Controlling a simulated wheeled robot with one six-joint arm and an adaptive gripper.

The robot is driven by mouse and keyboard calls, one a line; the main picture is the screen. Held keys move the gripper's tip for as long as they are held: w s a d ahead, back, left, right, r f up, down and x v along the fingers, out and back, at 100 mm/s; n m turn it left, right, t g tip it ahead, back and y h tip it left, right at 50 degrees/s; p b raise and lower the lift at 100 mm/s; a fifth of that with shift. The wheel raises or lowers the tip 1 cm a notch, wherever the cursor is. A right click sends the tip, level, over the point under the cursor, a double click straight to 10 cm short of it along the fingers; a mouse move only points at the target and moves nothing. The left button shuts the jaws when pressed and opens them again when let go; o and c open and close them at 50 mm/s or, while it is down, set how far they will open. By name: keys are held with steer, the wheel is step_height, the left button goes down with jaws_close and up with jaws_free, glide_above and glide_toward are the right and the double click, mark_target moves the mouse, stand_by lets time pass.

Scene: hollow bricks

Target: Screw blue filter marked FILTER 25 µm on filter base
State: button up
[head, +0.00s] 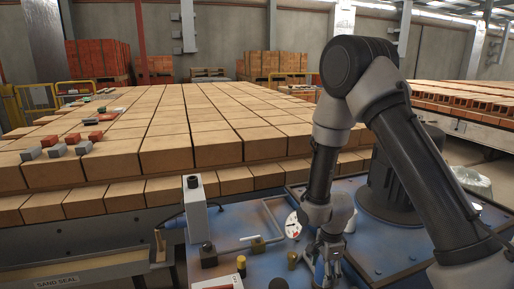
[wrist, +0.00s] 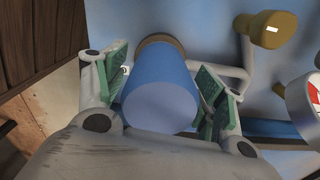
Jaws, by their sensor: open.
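A plain blue cylinder, the filter (wrist: 160,95), fills the middle of the wrist view. No marking shows on the side facing me. Its far end meets a brown, brass-like ring, the filter base (wrist: 158,40); I cannot tell whether it is threaded in or only resting there. My gripper (wrist: 165,78) is open, with one green-padded finger on each side of the filter. A gap shows at the right pad; the left pad is very close to the filter. In the head view my gripper (head: 327,268) is low over the blue panel, and the filter is mostly hidden there.
A brass knob (wrist: 267,30) and a pale pipe (wrist: 232,72) are close to the right finger. A white round dial (head: 293,224) stands left of my gripper on the blue panel (head: 225,262). A grey box (head: 195,208) stands further left. Rows of bricks (head: 190,130) lie behind.

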steer(key=n, duration=0.3)
steer(key=shift+n, duration=0.3)
steer(key=n, duration=0.3)
steer(key=shift+n, duration=0.4)
steer(key=n, duration=0.3)
steer(key=shift+n, duration=0.4)
steer(key=n, duration=0.3)
steer(key=c, duration=1.1)
steer(key=shift+m, duration=1.3)
steer(key=shift+c, duration=0.2)
steer(key=shift+m, duration=1.4)
